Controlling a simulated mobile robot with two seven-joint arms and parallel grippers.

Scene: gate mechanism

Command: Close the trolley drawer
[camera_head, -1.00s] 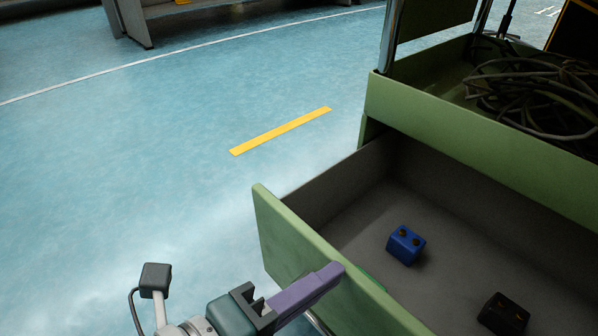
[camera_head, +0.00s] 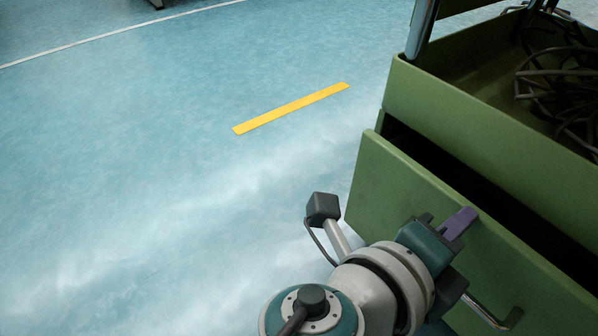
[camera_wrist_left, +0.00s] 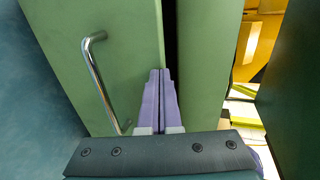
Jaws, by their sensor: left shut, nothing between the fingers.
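The green trolley drawer (camera_head: 430,205) is mostly in, with a dark gap along its top between its front and the trolley body (camera_head: 490,125). Its front also fills the left of the left wrist view (camera_wrist_left: 110,50), with a metal handle (camera_wrist_left: 98,80). The handle (camera_head: 490,313) shows low in the head view. My left gripper (camera_head: 462,220) is shut and empty, its purple fingers at the top edge of the drawer front. In the left wrist view the fingertips (camera_wrist_left: 159,76) are together beside the narrow dark gap. The drawer's inside is hidden. My right gripper is not in view.
Dark cables (camera_head: 562,85) lie in the open tray above the drawer. A yellow floor strip (camera_head: 290,108) lies on the blue floor (camera_head: 150,190). The floor left of the trolley is clear.

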